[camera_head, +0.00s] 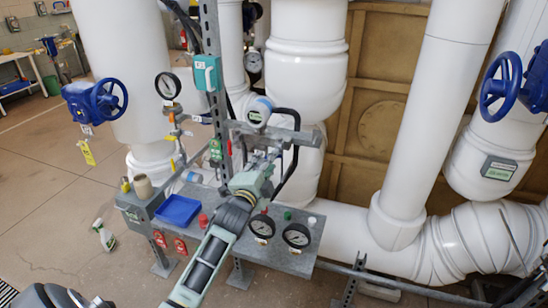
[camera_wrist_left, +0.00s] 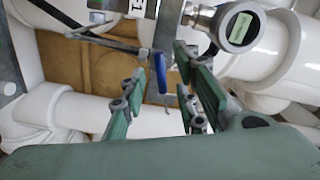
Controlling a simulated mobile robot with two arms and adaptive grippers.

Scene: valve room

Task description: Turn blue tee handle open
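In the left wrist view the blue tee handle (camera_wrist_left: 162,72) is a narrow blue bar hanging below a metal pipe fitting. My left gripper (camera_wrist_left: 168,84) is open, with its green fingers on either side of the handle in the picture. Gaps show between the handle and the fingers, so it is not gripped. In the head view my left gripper (camera_head: 262,166) reaches up to the pipework above the metal bench. I cannot make out the handle clearly there. My right gripper is not in view.
A round digital gauge (camera_wrist_left: 240,27) sits right of the handle, close to the right finger. The metal bench (camera_head: 285,262) carries a blue tray (camera_head: 178,211) and dial gauges (camera_head: 297,236). A steel post (camera_head: 211,45) and thick white pipes (camera_head: 440,110) surround the workspace.

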